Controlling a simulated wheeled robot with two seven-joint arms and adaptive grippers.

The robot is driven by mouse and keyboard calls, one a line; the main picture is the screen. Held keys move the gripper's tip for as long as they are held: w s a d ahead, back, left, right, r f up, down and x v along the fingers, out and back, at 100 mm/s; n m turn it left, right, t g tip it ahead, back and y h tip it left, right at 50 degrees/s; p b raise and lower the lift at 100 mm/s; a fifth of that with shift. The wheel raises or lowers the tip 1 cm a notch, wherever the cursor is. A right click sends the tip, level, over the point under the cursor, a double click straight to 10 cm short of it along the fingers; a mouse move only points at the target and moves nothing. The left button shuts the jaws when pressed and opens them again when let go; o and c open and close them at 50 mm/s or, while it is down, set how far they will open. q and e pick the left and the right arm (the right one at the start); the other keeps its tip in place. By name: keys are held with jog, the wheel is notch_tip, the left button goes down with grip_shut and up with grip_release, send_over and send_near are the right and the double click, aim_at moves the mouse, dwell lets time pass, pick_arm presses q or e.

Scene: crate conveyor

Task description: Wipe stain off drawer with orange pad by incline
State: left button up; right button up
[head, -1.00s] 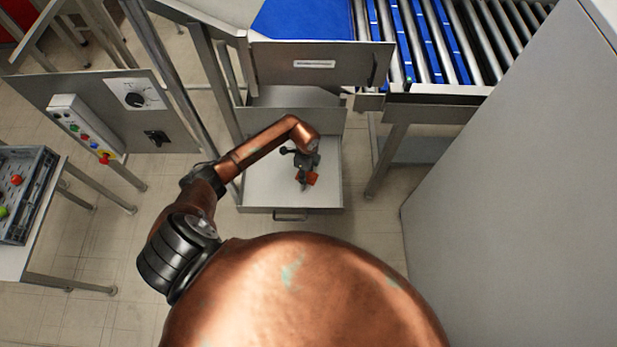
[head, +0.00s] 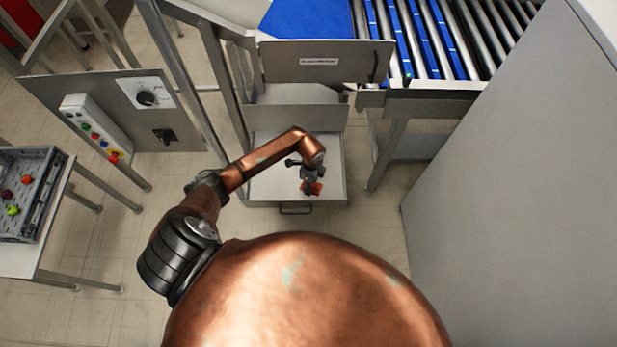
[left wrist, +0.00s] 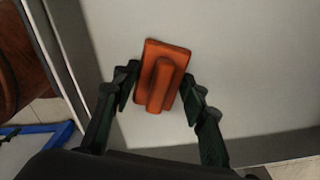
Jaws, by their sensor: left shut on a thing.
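The open drawer (head: 268,185) is pale grey inside and sits below the incline's frame. My left gripper (head: 311,186) is over the front right part of the drawer and shut on the orange pad (head: 314,188). In the left wrist view the orange pad (left wrist: 161,76) has a raised grip bar, and the fingers of my left gripper (left wrist: 160,92) stand on either side of it. The pad is against or just above the drawer floor (left wrist: 235,70); I cannot tell which. No stain shows on the visible floor. My right gripper is not in view.
The blue incline (head: 305,18) and roller conveyor (head: 430,40) are behind the drawer. A control box (head: 95,127) stands at left, with a grey crate (head: 28,215) of coloured items on a table. A large grey panel (head: 500,190) bounds the right side.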

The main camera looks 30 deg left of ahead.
pick_arm(q)
notch_tip(320, 180, up, 4)
jog(key=p, duration=0.2)
jog(key=shift+r+p, duration=0.25)
jog(key=shift+p, duration=0.15)
notch_tip(320, 180, up, 4)
jog(key=p, duration=0.3)
jog(key=shift+f, duration=0.1)
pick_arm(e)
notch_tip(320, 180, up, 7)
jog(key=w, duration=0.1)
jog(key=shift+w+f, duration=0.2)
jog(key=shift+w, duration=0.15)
